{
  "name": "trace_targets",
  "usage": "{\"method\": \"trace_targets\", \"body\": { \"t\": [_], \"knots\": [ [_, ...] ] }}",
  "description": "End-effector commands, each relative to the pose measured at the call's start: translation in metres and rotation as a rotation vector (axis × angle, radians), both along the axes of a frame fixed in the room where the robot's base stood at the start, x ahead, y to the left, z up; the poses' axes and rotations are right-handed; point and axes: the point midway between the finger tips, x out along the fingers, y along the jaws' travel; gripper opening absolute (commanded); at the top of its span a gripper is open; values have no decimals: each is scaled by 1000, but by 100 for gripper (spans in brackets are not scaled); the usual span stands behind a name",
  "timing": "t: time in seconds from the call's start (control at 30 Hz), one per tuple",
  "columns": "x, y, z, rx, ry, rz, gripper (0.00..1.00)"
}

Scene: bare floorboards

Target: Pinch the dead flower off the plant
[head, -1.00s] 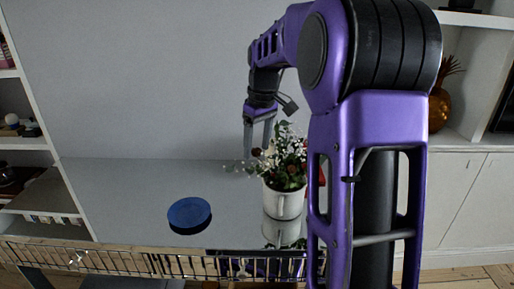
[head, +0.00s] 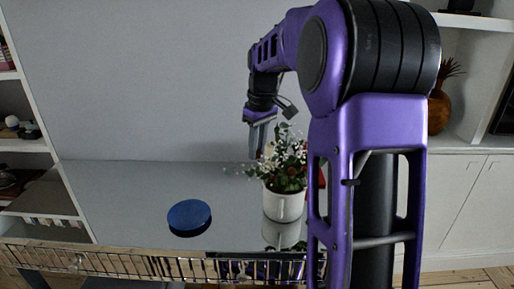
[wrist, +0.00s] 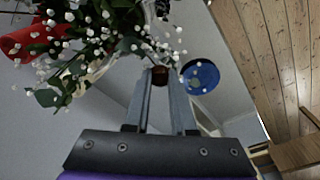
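The plant (head: 287,168), with green leaves, red blooms and small white blossoms, stands in a white pot (head: 283,205) on a shiny table. My gripper (head: 257,155) reaches down at the plant's upper left side. In the wrist view its two fingers (wrist: 160,74) lean together at the tips around a small dark brown-red flower head (wrist: 160,77), which looks like the dead flower. Whether its stem still joins the plant is hidden. The leaves and white blossoms also show at the upper left of the wrist view (wrist: 95,45).
A round blue disc (head: 189,215) lies on the reflective table (head: 130,200), left of the pot. A wire rack edge (head: 150,262) runs along the front. Shelves stand at both sides. The table's left part is clear.

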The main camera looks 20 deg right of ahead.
Motion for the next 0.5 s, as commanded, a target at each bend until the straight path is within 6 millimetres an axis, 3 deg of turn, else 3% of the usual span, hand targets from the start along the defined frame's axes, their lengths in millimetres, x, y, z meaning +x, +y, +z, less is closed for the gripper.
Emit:
{"method": "trace_targets", "body": {
  "t": [0.5],
  "knots": [
    [0,0,11,0,-1,0,0]
  ]
}}
